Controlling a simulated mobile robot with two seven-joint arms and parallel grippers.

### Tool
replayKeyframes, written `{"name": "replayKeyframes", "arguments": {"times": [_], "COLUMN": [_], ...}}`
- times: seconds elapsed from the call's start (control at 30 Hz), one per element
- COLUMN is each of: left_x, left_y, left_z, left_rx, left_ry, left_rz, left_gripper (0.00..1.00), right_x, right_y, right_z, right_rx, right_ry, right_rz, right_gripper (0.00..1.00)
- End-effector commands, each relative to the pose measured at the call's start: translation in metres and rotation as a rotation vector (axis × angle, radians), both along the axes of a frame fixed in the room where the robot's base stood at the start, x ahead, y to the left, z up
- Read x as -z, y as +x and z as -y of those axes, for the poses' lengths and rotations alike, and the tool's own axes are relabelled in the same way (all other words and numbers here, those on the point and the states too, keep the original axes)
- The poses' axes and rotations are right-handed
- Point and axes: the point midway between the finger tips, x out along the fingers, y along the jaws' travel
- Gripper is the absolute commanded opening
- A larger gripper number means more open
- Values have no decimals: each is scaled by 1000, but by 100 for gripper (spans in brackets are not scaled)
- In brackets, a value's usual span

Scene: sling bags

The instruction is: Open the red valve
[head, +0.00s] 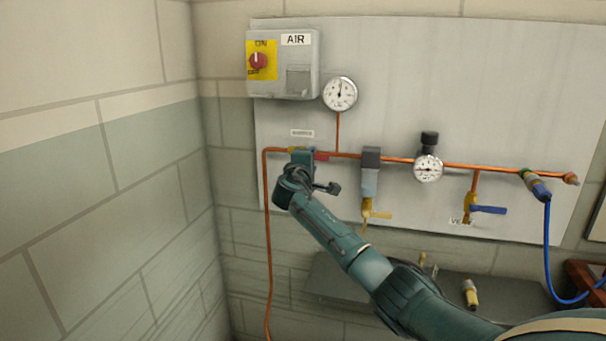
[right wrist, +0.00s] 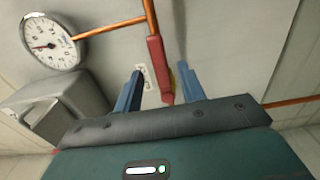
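The red valve handle (head: 322,156) sits on the copper pipe at the left of the wall panel, partly hidden by my right gripper (head: 302,160). In the head view its visible red end points right, roughly along the pipe. In the right wrist view the red handle (right wrist: 157,66) shows between the two blue fingers of my right gripper (right wrist: 160,72). The fingers are apart, with a gap on each side of the handle. I cannot tell whether either finger touches it. My left gripper is not in view.
A grey AIR switch box (head: 283,64) and a pressure gauge (head: 340,94) are above the valve. A filter (head: 370,172), regulator (head: 428,160) and blue-handled valve (head: 488,209) are to the right. A dark shelf (head: 330,278) is below; a block wall stands left.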

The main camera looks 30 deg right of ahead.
Motion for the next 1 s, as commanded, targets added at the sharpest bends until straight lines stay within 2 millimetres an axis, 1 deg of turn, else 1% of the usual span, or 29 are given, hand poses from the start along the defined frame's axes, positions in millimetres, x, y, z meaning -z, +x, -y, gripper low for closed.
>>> {"name": "replayKeyframes", "arguments": {"times": [0.03, 0.3, 0.5, 0.7, 1.0], "left_x": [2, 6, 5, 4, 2], "left_y": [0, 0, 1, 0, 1], "left_z": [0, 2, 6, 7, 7], "left_rx": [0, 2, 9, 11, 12], "left_ry": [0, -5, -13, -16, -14], "left_rz": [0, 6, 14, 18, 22], "left_gripper": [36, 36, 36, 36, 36], "right_x": [2, 2, 2, 1, 0], "right_y": [-6, -37, -54, -60, -60], "right_z": [-7, -44, -63, -69, -69], "right_rx": [-3, -3, -1, 1, 1], "right_ry": [1, 1, 0, 0, 0], "right_rz": [1, 1, -1, -1, -1], "right_gripper": [40, 40, 40, 40, 40]}}
